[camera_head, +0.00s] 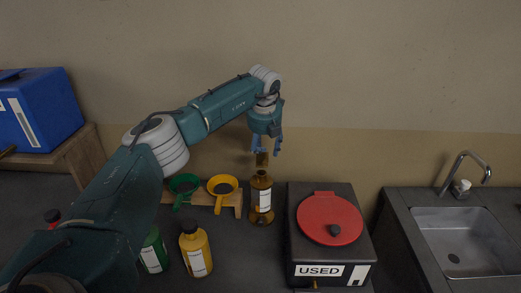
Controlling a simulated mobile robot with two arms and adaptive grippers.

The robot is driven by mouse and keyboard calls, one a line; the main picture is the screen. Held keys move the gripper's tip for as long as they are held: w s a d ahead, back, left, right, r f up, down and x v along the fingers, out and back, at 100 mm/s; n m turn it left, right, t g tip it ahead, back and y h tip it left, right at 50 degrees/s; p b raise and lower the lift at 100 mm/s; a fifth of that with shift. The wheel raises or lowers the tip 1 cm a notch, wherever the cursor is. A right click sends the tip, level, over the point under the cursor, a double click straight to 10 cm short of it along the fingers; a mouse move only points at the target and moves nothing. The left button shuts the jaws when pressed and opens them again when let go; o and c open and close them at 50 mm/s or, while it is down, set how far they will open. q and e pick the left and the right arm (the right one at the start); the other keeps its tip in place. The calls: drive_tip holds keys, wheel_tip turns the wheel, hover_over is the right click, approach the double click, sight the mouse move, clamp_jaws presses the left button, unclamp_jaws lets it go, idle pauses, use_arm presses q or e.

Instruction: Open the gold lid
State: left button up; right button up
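An amber bottle (261,211) with a white label stands upright on the dark counter, near the middle of the camera_head view. A small gold-brown lid (262,159) shows just above its neck, below my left gripper; I cannot tell whether it touches the bottle. My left gripper (266,149) points down from above, with its blue fingers spread on either side of the lid's top. The fingers look apart, with a gap on the right. My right gripper is not in view.
A green funnel (184,184) and a yellow funnel (222,185) sit in a wooden rack (238,204) left of the bottle. A yellow bottle (196,250) and a green bottle (153,254) stand in front. A "USED" box (300,255) with a red lid (320,217) is close on the right.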

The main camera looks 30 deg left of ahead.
use_arm(q)
drive_tip(key=v, duration=0.1)
drive_tip(key=p+v, duration=0.2)
drive_tip(key=shift+w+a+r, duration=0.2)
drive_tip(key=shift+w+r, duration=0.05)
drive_tip(key=shift+r, duration=0.2)
drive_tip(key=shift+a+r+p, duration=0.15)
drive_tip(key=shift+r+p, duration=0.65)
drive_tip(key=shift+r, duration=0.35)
drive_tip(key=shift+a+r+p, duration=0.1)
drive_tip(key=shift+r+p, duration=0.7)
drive_tip(key=shift+r, duration=0.35)
drive_tip(key=shift+w+a+f, duration=0.1)
drive_tip(key=shift+f, duration=0.05)
